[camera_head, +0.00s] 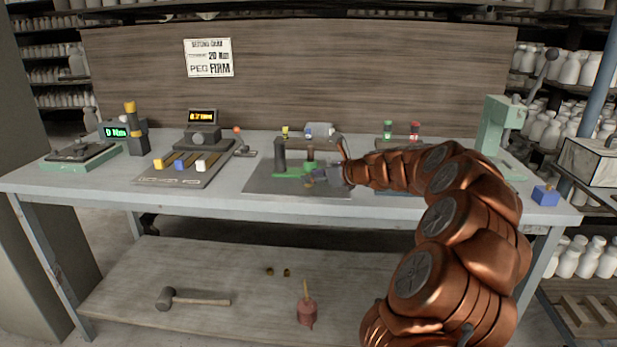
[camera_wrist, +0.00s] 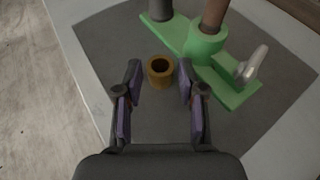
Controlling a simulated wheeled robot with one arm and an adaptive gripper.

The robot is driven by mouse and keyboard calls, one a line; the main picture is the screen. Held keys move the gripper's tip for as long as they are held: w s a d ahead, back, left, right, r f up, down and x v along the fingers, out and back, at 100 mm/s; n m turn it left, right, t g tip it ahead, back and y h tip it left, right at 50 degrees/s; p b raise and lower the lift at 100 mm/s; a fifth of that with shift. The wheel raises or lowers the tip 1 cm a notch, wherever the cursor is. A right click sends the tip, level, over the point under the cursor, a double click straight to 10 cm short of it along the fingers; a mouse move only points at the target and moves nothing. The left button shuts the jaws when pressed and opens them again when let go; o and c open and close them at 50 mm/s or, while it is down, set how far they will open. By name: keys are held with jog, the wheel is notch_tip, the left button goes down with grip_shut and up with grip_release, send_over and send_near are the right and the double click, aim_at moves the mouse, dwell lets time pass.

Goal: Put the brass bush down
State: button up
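The brass bush (camera_wrist: 160,79) is a short hollow ring with a dark bore, standing upright on the dark grey mat (camera_wrist: 105,45) in the wrist view. My gripper (camera_wrist: 160,88) is open around it. The purple-padded fingertips are to its left and right, with a visible gap on each side. In the head view my gripper (camera_head: 318,179) is low over the mat, and I cannot make out the bush there. A green fixture (camera_wrist: 206,45) with a dark post and a brown post stands just beyond and right of the bush; it also shows in the head view (camera_head: 291,170).
A grey lever (camera_wrist: 254,66) sits on the fixture's right end. Left on the bench are a display stand with coloured blocks (camera_head: 180,164) and a green scale (camera_head: 80,152). A pale green press (camera_head: 500,125) and a blue block (camera_head: 545,195) are right. The front bench strip is clear.

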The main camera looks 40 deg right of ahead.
jog(key=p+v, duration=0.1)
jog(key=v, duration=0.8)
jog(key=shift+s+d+r, duration=0.1)
jog(key=shift+s+r, duration=0.1)
jog(key=shift+s, duration=0.05)
jog(key=s+a+f+n+g+y, duration=0.1)
jog(key=s+a+f+n+g, duration=0.3)
jog(key=a, duration=0.6)
jog(key=s+a+r+n+g+y, duration=0.1)
jog(key=a+n, duration=0.6)
jog(key=a, duration=0.3)
jog(key=s+a+f+n+g+y, duration=0.1)
jog(key=s+a+f+n+g, duration=0.3)
jog(key=a, duration=0.6)
jog(key=s+a+f+n+g+h, duration=0.2)
jog(key=s+a+f+n, duration=0.1)
jog(key=s+n, duration=0.4)
jog(key=s+a+f+n+g+h, duration=0.2)
jog(key=s+n, duration=0.5)
jog(key=s, duration=0.5)
jog(key=shift+s+a+f+g, duration=0.2)
jog(key=shift+a+f+g, duration=0.55)
jog(key=shift+a, duration=0.2)
jog(key=shift+o, duration=0.4)
jog(key=s+d+f+n+g+h, duration=0.1)
jog(key=s+d+n+h, duration=0.1)
jog(key=s, duration=0.4)
jog(key=shift+s+d+f+n+h, duration=0.15)
jog(key=shift+s+d+n+h, duration=0.3)
jog(key=shift+n, duration=0.55)
